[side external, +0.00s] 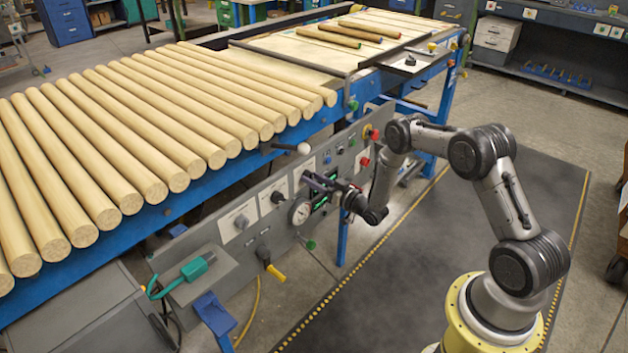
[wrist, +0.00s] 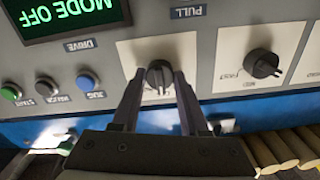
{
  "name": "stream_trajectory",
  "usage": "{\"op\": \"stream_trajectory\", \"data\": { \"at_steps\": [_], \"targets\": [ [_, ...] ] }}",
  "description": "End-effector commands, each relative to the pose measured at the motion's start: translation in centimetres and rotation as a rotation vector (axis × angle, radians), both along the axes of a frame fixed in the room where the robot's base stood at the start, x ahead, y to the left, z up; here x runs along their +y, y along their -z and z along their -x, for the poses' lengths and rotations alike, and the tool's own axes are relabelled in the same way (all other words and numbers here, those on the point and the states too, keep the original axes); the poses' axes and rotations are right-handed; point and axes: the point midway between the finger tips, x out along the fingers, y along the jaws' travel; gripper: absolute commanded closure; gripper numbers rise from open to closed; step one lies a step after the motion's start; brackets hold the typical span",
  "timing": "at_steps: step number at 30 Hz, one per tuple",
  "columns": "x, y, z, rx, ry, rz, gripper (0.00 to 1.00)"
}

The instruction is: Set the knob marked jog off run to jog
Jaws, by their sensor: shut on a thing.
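The knob between my fingers (wrist: 159,77) is a dark round selector on a white plate (wrist: 202,62) in the wrist view. The marks on its plate are mostly covered or too small to read. A display (wrist: 68,12) beside it reads MODE OFF, upside down in this view. My gripper (wrist: 160,72) is shut on this knob, one finger on each side. In the side view my gripper (side external: 318,183) is up against the grey panel (side external: 215,258) and hides the knob.
Another dark knob (wrist: 262,64), with FAST on its plate, sits beside the held one. Green, grey and blue buttons (wrist: 87,80) lie on the other side. Wooden rods (side external: 150,120) lie above.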

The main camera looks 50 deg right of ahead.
Motion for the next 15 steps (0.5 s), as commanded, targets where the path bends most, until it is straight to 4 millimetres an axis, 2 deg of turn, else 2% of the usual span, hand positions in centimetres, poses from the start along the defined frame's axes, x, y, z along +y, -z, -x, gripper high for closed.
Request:
{"op": "stream_trajectory", "data": {
  "at_steps": [8, 15],
  "targets": [
    [0.0, 0.0, 0.04, -0.001, 0.0, 0.075, 1.0],
    [0.0, 0.01, 0.06, -0.001, 0.0, 0.247, 1.0]
  ]
}}
